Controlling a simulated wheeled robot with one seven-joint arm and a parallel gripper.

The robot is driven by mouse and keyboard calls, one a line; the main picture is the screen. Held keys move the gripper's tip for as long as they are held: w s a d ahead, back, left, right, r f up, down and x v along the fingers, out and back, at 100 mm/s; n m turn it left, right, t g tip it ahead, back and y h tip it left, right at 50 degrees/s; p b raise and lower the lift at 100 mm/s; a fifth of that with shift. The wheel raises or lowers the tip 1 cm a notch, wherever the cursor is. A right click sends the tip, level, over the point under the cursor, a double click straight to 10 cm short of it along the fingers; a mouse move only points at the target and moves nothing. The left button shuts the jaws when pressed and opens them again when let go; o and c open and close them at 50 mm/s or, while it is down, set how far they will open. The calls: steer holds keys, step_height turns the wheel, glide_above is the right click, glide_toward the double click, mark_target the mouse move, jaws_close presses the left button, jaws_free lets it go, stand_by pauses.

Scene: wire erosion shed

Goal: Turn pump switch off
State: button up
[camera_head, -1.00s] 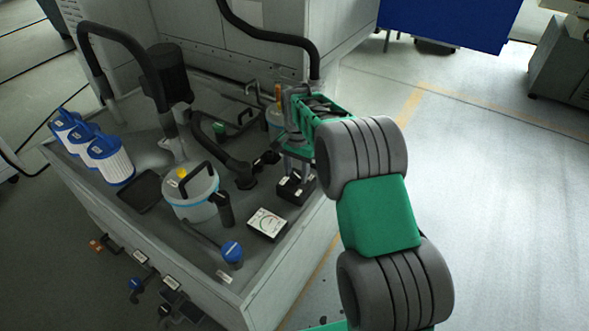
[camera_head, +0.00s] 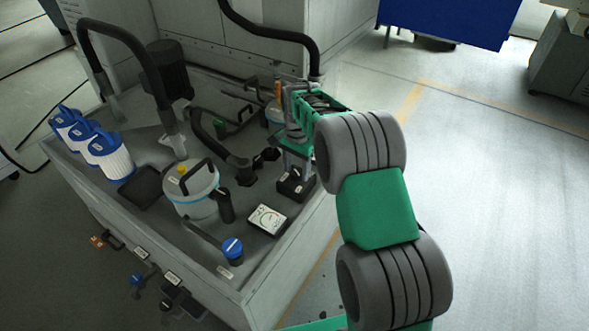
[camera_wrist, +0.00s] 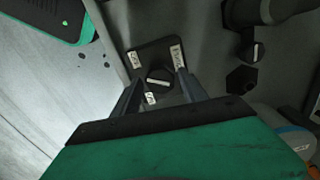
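The pump switch is a black box (camera_head: 297,186) near the right edge of the grey tank top. In the wrist view the box (camera_wrist: 143,53) has white labels and a round dark knob (camera_wrist: 158,79) with a pale pointer line. My gripper (camera_wrist: 159,76) is over it, one finger to each side of the knob with a gap between them, so it is open. I cannot tell whether the fingertips touch the knob. In the head view my gripper (camera_head: 295,166) is just above the box, partly hidden by my wrist.
Blue-and-white filters (camera_head: 110,157) line the left. Black hoses (camera_head: 130,50) arch behind.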

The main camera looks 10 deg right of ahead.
mark_target(297, 172)
steer(key=shift+o, duration=0.9)
step_height(297, 172, up, 8)
steer(key=shift+f+p, duration=0.1)
steer(key=shift+p, duration=0.2)
